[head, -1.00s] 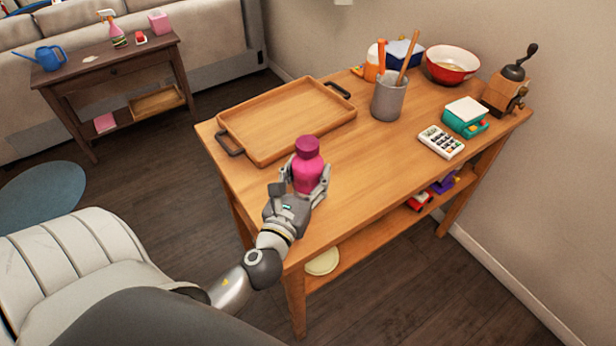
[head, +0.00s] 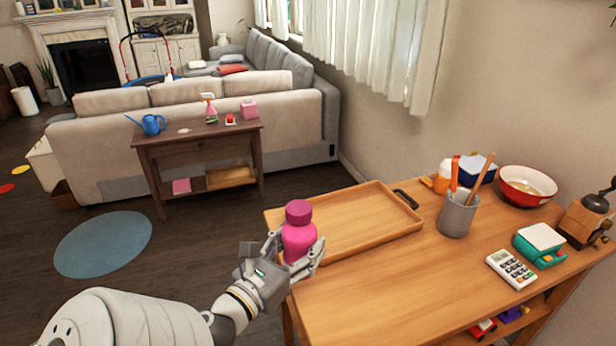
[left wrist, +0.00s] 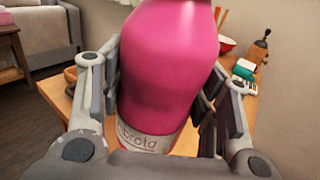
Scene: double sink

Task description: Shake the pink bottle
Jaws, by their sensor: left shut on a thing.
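The pink bottle (head: 299,238), with a darker magenta cap, is upright in my left gripper (head: 296,256) in the head view. The gripper is shut around the bottle's body, in front of the wooden tray at the table's near left end. In the left wrist view the bottle (left wrist: 168,70) fills the middle, between the two fingers, with a pale lettered label (left wrist: 150,143) low on it. I cannot tell whether its base touches the table. My right gripper does not show.
The wooden table (head: 420,275) holds a wooden tray (head: 365,240), a grey utensil cup (head: 457,215), a red bowl (head: 527,186), a calculator (head: 511,269) and a grinder (head: 585,220). Its middle front is clear. A dark side table (head: 200,145) stands behind, before the sofa.

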